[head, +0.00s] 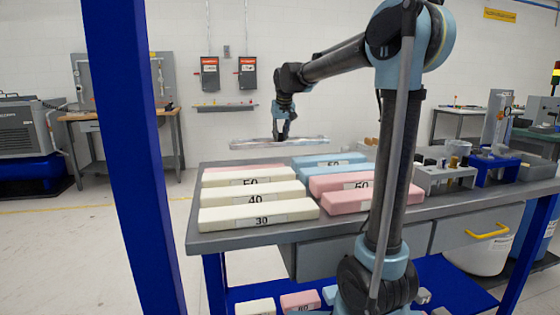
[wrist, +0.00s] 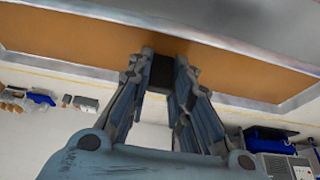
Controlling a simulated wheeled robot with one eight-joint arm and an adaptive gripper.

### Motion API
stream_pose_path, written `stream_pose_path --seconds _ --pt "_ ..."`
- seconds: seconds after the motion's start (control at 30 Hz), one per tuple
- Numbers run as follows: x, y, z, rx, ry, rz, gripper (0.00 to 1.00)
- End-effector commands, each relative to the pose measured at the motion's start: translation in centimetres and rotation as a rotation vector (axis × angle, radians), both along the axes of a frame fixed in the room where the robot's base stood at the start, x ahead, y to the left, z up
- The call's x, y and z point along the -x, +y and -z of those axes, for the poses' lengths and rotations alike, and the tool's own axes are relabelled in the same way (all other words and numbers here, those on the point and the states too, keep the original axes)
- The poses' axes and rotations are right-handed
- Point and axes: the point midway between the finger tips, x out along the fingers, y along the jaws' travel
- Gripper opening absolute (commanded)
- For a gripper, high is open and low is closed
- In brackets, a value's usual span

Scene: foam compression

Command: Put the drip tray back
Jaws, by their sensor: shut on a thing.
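The drip tray (head: 245,146) is a shallow, silvery, flat tray held roughly level in the air, above the back left part of the workbench. In the wrist view its face (wrist: 70,42) is brown with a grey metal rim and fills the top of the picture. My gripper (head: 281,137) is above the tray's middle in the head view. In the wrist view my gripper (wrist: 160,82) is shut on a small dark block at the tray, seemingly its handle. The fingertips' exact contact is partly hidden.
Cream foam blocks (head: 257,215) labelled 30, 40 and 50 lie on the grey workbench (head: 250,238). Pink blocks (head: 345,201) and a blue block (head: 332,161) lie beside them. A grey stand (head: 440,178) and a blue fixture (head: 492,170) are at the right. A blue post (head: 137,150) stands at the left.

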Motion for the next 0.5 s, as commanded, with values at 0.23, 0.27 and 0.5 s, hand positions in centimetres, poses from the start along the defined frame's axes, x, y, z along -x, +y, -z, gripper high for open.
stream_pose_path --seconds 0.23,0.27,0.5 --pt "0.0 -0.2 3.3 0.000 0.000 0.002 0.00" --pt "0.0 -0.2 3.5 0.000 0.000 0.002 0.00" --pt "0.0 -0.2 5.4 0.000 -0.001 0.002 0.00"
